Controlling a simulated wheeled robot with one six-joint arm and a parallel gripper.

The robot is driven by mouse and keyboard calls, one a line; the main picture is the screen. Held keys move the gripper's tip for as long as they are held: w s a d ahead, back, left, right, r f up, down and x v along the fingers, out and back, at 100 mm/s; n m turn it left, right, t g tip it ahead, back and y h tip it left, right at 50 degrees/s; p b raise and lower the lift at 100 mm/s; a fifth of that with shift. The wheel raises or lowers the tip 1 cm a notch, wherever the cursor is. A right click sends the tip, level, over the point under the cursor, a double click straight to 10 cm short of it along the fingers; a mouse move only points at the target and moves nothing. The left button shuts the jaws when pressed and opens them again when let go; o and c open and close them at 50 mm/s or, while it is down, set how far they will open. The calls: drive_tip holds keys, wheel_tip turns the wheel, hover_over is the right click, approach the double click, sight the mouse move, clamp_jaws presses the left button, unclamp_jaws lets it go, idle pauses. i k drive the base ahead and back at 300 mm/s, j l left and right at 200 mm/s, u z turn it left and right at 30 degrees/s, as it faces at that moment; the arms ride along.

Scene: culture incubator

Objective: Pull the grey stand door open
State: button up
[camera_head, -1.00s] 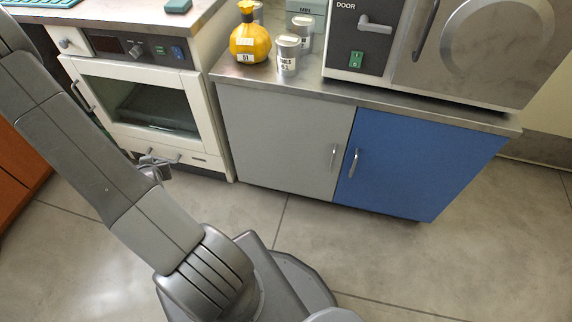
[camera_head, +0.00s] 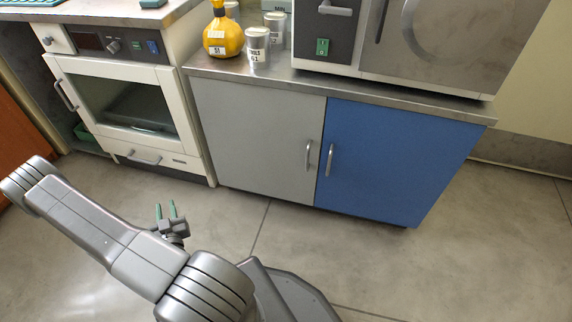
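The grey stand door (camera_head: 255,135) is shut, on the left half of the low stand in the head view. Its upright metal handle (camera_head: 308,156) is near its right edge. My gripper (camera_head: 166,212) is in front of the stand and to the left of the handle, low over the floor in the picture. Its two green-tipped fingers point up in the picture and stand apart, with nothing between them. It is clear of the door and handle.
A blue door (camera_head: 390,160) with its own handle (camera_head: 330,160) adjoins the grey one. A white oven-like cabinet (camera_head: 125,100) stands to the left. A yellow flask (camera_head: 222,35), cans (camera_head: 257,45) and a large machine (camera_head: 400,45) stand on the stand's top (camera_head: 350,88). The floor in front is clear.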

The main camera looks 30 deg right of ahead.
sight(263, 141)
drive_tip(key=z, duration=1.35)
